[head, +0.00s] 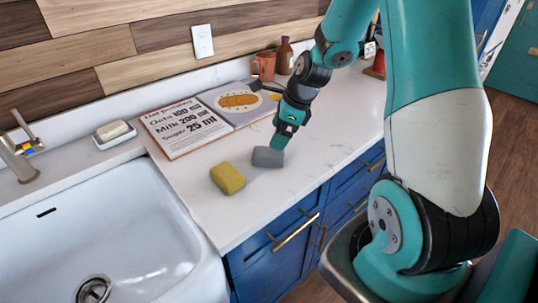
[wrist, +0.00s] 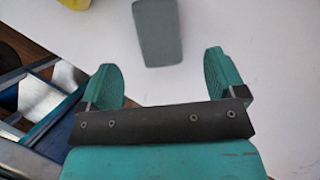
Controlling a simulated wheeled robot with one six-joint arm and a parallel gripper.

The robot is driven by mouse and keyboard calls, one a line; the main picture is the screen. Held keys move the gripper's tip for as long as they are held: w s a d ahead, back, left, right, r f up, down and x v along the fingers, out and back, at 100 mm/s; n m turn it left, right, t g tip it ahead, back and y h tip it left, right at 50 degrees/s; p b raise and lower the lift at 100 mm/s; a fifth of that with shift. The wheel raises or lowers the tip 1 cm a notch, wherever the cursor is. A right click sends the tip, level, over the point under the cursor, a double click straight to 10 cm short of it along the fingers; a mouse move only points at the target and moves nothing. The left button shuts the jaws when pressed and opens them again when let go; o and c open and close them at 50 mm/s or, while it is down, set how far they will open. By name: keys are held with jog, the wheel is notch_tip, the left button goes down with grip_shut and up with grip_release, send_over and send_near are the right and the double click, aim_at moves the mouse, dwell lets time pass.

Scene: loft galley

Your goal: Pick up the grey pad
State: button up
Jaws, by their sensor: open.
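The grey pad (head: 268,157) lies flat on the white counter, to the right of a yellow sponge (head: 227,178). My gripper (head: 285,139) is just above and beside the pad in the head view, at its upper right. In the wrist view, the grey pad (wrist: 158,31) is ahead of my gripper (wrist: 167,75), roughly centred between the two teal fingers but beyond their tips. The fingers are spread wide with nothing between them. The yellow sponge shows only partly at the top of the wrist view (wrist: 65,5).
An open recipe book (head: 190,125) lies behind the pad. A white sink (head: 95,240) is at the left, with a soap dish (head: 118,138) behind it. An orange mug (head: 263,65) and a brown bottle (head: 285,56) stand at the back. The counter right of the pad is clear.

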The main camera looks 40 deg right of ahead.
aim_at(269, 151)
jog(key=p+x, duration=0.1)
jog(key=x, duration=0.7)
jog(key=shift+s, duration=0.2)
jog(key=shift+d, duration=0.1)
jog(key=c, duration=1.1)
jog(key=shift+o, duration=0.2)
notch_tip(269, 151, up, 20)
